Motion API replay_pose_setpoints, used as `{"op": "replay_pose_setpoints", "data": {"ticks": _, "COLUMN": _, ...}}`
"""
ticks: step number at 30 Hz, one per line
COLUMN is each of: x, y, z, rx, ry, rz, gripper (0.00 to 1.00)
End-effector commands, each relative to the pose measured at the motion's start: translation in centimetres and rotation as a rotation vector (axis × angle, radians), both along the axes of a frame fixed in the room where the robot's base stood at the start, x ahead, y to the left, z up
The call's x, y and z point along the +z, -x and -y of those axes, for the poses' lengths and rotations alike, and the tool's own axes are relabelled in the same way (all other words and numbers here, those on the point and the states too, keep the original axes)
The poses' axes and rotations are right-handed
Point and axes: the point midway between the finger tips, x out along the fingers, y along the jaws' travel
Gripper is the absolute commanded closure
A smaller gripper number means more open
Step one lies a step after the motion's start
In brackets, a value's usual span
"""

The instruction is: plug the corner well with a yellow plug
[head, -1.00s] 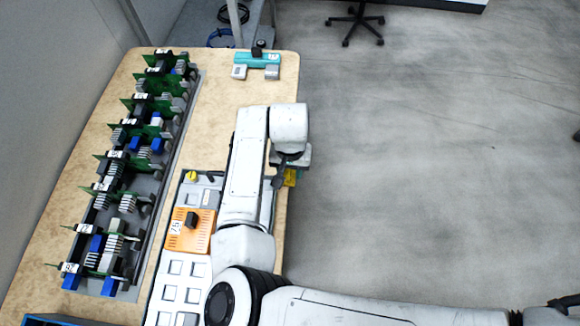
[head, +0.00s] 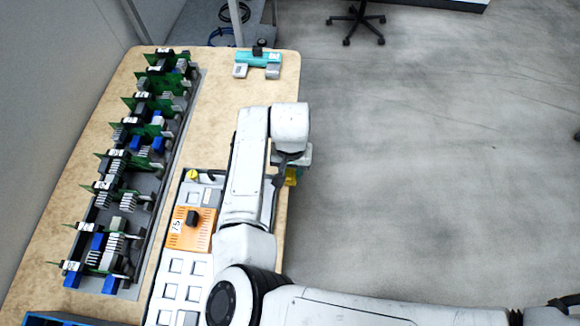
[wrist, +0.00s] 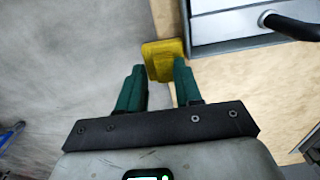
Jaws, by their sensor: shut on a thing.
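My gripper (wrist: 158,78) has two green fingers, shut on a yellow plug (wrist: 160,58) that shows at the fingertips in the wrist view. In the head view the yellow plug (head: 292,176) is partly hidden below my wrist, at the table's right edge. The tray (head: 153,300) with several square wells lies to the left of my arm. My arm covers its right part, and I cannot tell which well is the corner well.
An orange block (head: 181,240) with a black knob sits on the tray. A small yellow piece (head: 192,175) is at the tray's far left corner. A long rack of green boards (head: 150,145) stands at left. A teal device (head: 258,58) stands at the table's far end.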

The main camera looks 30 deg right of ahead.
Motion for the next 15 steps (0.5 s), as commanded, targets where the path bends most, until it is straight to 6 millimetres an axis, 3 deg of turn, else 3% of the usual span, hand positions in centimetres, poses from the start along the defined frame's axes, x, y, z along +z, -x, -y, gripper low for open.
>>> {"op": "replay_pose_setpoints", "data": {"ticks": 15, "x": 2.7, "y": 0.0, "z": 0.0, "rx": 0.000, "ry": 0.001, "rz": 0.001, "gripper": 1.00}}
